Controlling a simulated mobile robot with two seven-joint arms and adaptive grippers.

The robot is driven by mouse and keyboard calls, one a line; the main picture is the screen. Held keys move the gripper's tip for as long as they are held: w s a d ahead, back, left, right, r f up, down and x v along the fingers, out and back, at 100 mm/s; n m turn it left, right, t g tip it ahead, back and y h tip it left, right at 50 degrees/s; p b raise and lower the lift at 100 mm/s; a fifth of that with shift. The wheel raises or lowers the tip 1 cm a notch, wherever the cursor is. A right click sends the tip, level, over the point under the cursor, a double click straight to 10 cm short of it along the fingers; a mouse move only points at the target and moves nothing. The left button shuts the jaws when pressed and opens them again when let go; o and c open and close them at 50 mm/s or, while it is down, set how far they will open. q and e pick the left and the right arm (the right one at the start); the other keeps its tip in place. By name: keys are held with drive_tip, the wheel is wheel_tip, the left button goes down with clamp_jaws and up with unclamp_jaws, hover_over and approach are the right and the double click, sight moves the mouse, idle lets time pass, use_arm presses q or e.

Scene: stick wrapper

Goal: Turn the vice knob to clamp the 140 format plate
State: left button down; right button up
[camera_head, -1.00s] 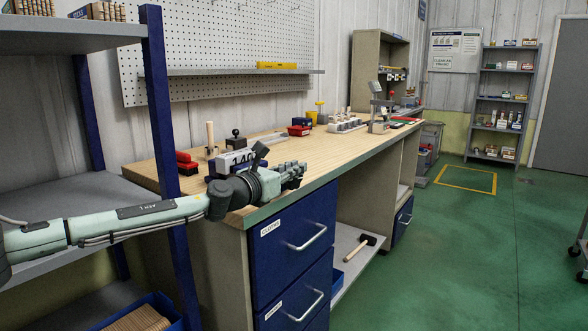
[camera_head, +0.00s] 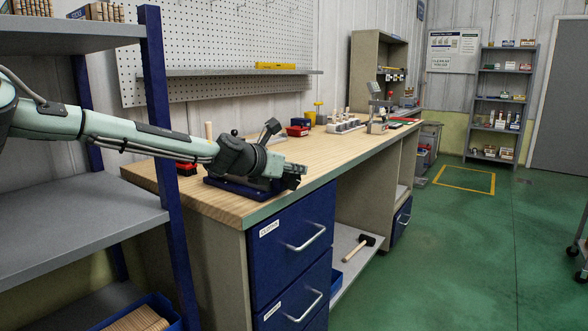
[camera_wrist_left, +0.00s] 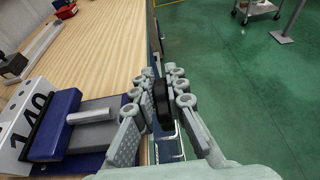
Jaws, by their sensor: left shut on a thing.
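The vice shows in the left wrist view with a blue jaw (camera_wrist_left: 55,125), a grey block and a silver screw (camera_wrist_left: 92,115). A white plate (camera_wrist_left: 22,125) marked 140 stands beside the blue jaw. I cannot tell whether they touch firmly. The black vice knob (camera_wrist_left: 162,102) is between the fingers of my left gripper (camera_wrist_left: 160,82), which is shut on it. In the head view my left gripper (camera_head: 295,176) is at the bench's front edge. There my arm hides the plate and most of the vice, leaving its blue base (camera_head: 236,190) visible. My right gripper is not in view.
The wooden bench (camera_head: 330,145) carries red bins (camera_head: 297,130) and several small items toward the back. A grey shelf rack (camera_head: 90,215) with a blue post stands close at left, under my arm. The green floor at right is open.

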use_arm(q)
drive_tip(key=shift+s+d+f, duration=0.15)
drive_tip(key=shift+d+f, duration=0.05)
drive_tip(key=c, duration=1.7)
unclamp_jaws()
drive_tip(key=shift+o, duration=0.8)
drive_tip(key=shift+a+r, duration=0.1)
drive_tip(key=shift+r, duration=0.05)
drive_tip(key=v, duration=0.7)
drive_tip(key=shift+s+a+r, duration=0.15)
drive_tip(key=shift+s+a, duration=0.05)
drive_tip(key=shift+s, duration=0.1)
